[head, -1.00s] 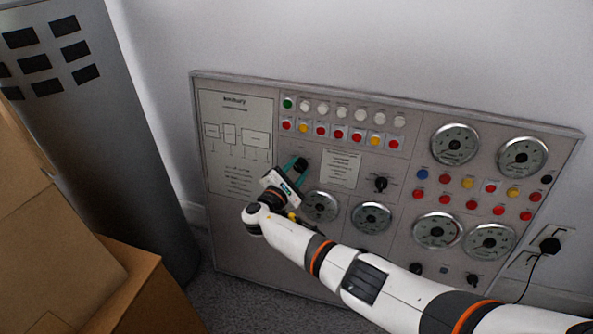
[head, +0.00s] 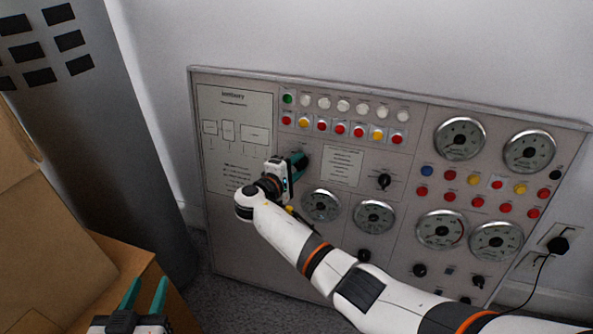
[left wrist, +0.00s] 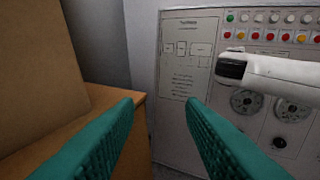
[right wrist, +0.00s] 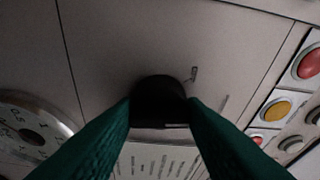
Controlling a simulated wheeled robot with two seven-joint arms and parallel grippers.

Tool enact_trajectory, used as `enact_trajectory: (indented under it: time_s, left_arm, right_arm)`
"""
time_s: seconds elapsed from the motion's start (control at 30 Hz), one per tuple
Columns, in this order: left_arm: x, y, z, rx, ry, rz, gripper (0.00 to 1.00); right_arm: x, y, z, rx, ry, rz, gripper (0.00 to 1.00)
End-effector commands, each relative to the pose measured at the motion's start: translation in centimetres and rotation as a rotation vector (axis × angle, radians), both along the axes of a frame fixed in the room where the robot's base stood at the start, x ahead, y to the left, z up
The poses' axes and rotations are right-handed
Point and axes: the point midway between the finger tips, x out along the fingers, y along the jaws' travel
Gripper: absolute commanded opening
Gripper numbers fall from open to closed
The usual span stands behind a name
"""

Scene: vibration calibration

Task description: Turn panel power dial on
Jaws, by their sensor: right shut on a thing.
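The grey control panel (head: 235,235) stands against the wall. Its black power dial (right wrist: 158,98) sits between the teal fingers of my right gripper (right wrist: 160,108) in the right wrist view, with the fingers against its sides. In the head view my right gripper (head: 298,163) is at the panel's upper left-middle, right of the printed diagram, and largely covers the dial. I cannot read the dial's setting. My left gripper (head: 145,294) is open and empty at the bottom left, away from the panel; its spread fingers (left wrist: 160,110) also show in the left wrist view.
The panel carries several coloured buttons, gauges (head: 459,138) and other black knobs (head: 384,181). A plug (head: 557,245) with a cord is at the right.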

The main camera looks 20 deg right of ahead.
Motion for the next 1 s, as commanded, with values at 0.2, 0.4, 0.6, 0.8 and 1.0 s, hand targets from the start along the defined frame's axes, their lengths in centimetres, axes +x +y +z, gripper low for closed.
enact_trajectory:
  time_s: [0.2,0.4,0.6,0.8,1.0]
  left_arm:
    - [0.6,-0.6,2.3,-0.041,-0.158,-0.010,0.36]
    - [0.7,-0.9,3.9,-0.065,-0.257,-0.017,0.36]
    - [0.7,-1.0,4.9,-0.081,-0.317,-0.020,0.36]
    - [0.6,-1.0,5.5,-0.089,-0.350,-0.022,0.36]
    - [0.6,-1.1,5.7,-0.094,-0.364,-0.022,0.36]
  right_arm:
    - [0.0,0.1,-0.1,0.173,-0.113,-0.042,0.14]
    - [0.0,0.0,-0.1,0.325,-0.216,-0.079,0.14]
    - [-0.1,0.0,0.0,0.476,-0.316,-0.116,0.14]
    - [-0.1,0.0,0.1,0.600,-0.402,-0.146,0.14]
    - [-0.1,0.0,0.1,0.690,-0.461,-0.168,0.14]
